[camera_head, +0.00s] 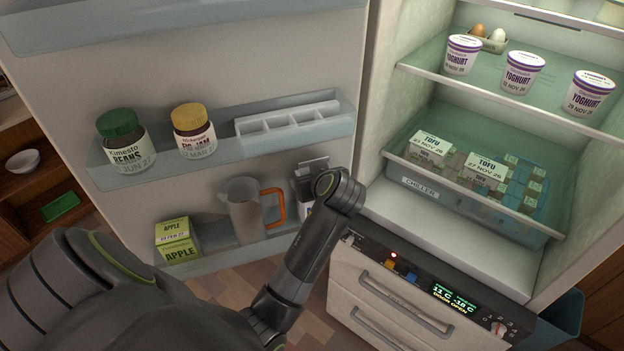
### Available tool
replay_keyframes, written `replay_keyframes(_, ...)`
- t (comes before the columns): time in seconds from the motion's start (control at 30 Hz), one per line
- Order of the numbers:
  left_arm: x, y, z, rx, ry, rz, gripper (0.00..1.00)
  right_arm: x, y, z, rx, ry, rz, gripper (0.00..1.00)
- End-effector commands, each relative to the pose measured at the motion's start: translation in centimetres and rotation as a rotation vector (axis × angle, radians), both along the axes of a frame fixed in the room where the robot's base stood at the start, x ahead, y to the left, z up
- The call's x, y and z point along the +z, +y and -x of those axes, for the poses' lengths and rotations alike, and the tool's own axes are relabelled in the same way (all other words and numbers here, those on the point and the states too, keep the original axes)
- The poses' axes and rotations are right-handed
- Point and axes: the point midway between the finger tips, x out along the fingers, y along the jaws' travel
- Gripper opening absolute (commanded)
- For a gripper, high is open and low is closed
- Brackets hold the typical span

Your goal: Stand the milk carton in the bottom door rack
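The bottom door rack (220,261) is the pale blue shelf low on the open fridge door at the left. My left arm reaches up from the bottom left, and my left gripper (312,177) is at the right end of this rack, mostly hidden behind my own wrist. A small pale patch with dark marks shows beside the gripper; I cannot tell whether it is the milk carton. The gripper's fingers are too covered to judge. No milk carton can be clearly made out elsewhere. My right gripper is not in view.
The bottom rack holds a green apple carton (177,241) at the left and a grey jug (244,216) with an orange handle. The rack above holds a green-lidded jar (122,141), a jam jar (194,131) and a white tray (287,119). Inside the fridge are yoghurts (522,73) and a chiller drawer (420,184).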

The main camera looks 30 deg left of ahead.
Motion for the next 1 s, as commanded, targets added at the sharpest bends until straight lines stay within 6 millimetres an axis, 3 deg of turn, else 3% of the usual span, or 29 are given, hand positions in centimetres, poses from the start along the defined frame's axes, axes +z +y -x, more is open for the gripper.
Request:
replay_keyframes(0.2,-0.1,0.1,0.1,0.002,-0.007,-0.004,0.0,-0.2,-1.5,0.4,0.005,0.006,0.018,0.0)
replay_keyframes(0.47,-0.2,0.1,0.1,0.002,-0.007,-0.004,0.0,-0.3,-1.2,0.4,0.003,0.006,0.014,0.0)
replay_keyframes(0.5,-0.5,0.1,0.1,0.002,0.0,-0.001,0.67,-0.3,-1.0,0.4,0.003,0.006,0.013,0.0)
replay_keyframes(0.63,-0.5,0.1,0.1,0.002,0.0,-0.001,0.84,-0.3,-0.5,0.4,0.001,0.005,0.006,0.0)
replay_keyframes(1.0,-0.2,0.0,0.1,0.003,-0.001,0.0,0.85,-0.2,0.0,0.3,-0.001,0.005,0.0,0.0)
